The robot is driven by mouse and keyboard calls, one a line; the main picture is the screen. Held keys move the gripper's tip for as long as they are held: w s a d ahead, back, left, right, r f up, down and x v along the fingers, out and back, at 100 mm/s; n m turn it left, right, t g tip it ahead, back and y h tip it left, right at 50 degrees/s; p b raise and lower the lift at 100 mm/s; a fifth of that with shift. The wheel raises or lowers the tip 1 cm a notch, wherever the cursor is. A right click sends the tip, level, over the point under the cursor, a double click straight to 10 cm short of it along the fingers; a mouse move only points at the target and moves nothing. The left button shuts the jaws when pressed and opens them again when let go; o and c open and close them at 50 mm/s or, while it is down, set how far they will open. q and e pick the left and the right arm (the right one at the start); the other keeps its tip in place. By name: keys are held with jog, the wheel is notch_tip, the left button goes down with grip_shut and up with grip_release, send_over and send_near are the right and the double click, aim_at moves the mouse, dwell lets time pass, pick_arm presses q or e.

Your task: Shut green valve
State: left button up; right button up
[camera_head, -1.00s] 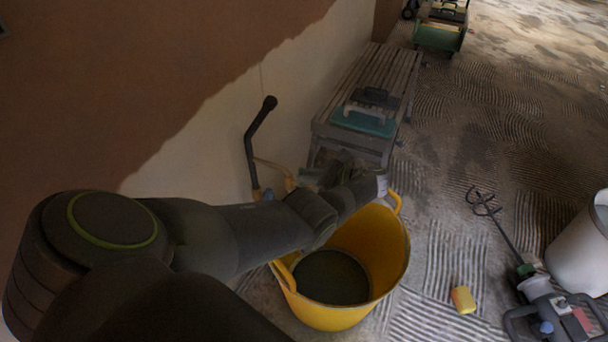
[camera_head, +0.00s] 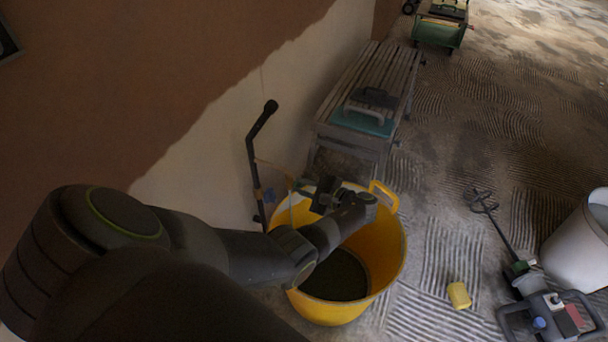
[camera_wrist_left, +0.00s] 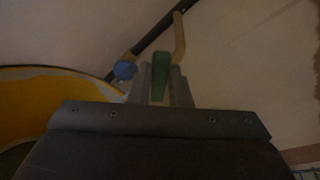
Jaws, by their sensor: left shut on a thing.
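The green valve handle (camera_wrist_left: 160,76) stands between the two fingers of my left gripper (camera_wrist_left: 160,85) in the left wrist view, and the jaws are shut on it. The finger bodies partly hide it. A blue handle (camera_wrist_left: 124,70) is just left of it on the same pipework. In the head view my left gripper (camera_head: 308,188) is at the low pipes by the wall, above the far left rim of the yellow bucket. The blue handle (camera_head: 270,195) shows left of it. My right gripper is not in view.
The yellow bucket (camera_head: 388,243) stands under my left forearm, close to it. A dark upright pipe (camera_head: 252,155) rises against the wall. A slatted bench (camera_head: 345,95) is behind. A yellow sponge (camera_head: 459,295), mixer (camera_head: 545,310) and white bucket (camera_head: 580,250) lie right.

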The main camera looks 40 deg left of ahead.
pick_arm(q)
jog(key=shift+s+f, duration=0.1)
jog(key=shift+f, duration=0.05)
jog(key=f+n+b, duration=0.1)
jog(key=n+b, duration=0.1)
jog(key=s+f+n+t+y+b, duration=0.1)
jog(key=n+b, duration=0.3)
jog(key=shift+s+d+f+n+t+y+b, duration=0.25)
jog(key=shift+s+f+n+t+y+b, duration=0.05)
jog(key=shift+s+f+y, duration=0.1)
jog(key=f+n+b, duration=0.1)
jog(key=n+b, duration=0.1)
jog(key=b, duration=0.2)
jog(key=shift+f+y, duration=0.1)
jog(key=shift+y, duration=0.3)
